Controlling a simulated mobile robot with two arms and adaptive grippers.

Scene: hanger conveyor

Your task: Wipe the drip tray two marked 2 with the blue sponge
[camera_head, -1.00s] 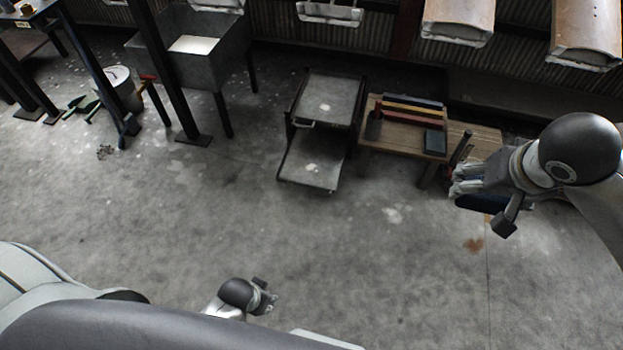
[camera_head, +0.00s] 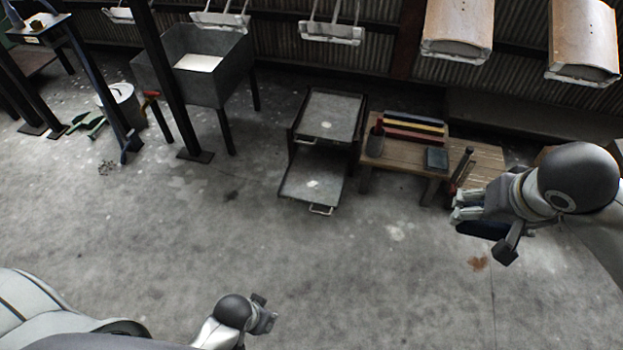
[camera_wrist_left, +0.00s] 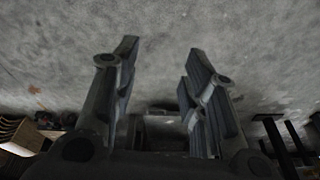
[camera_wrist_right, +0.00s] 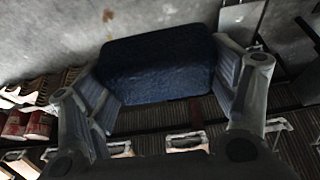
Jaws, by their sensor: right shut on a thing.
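My right gripper (camera_head: 462,207) is shut on the dark blue sponge (camera_head: 484,230), held in the air at the right of the head view. The sponge (camera_wrist_right: 157,66) fills the space between both fingers in the right wrist view. My left gripper (camera_head: 266,312) is low in the head view; its fingers (camera_wrist_left: 158,85) are apart and empty in the left wrist view. Pale tray-like fittings hang along the back wall, one at top centre (camera_head: 331,33) and one further left (camera_head: 220,19). I can read no number 2 on any of them.
A two-shelf grey cart (camera_head: 312,178) stands mid-floor. Beside it is a wooden bench (camera_head: 400,158) with coloured bars and a dark block. A metal sink (camera_head: 212,85) and a bucket (camera_head: 120,105) are at the left. Curved wooden-looking pieces (camera_head: 458,28) hang top right. The front floor is clear.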

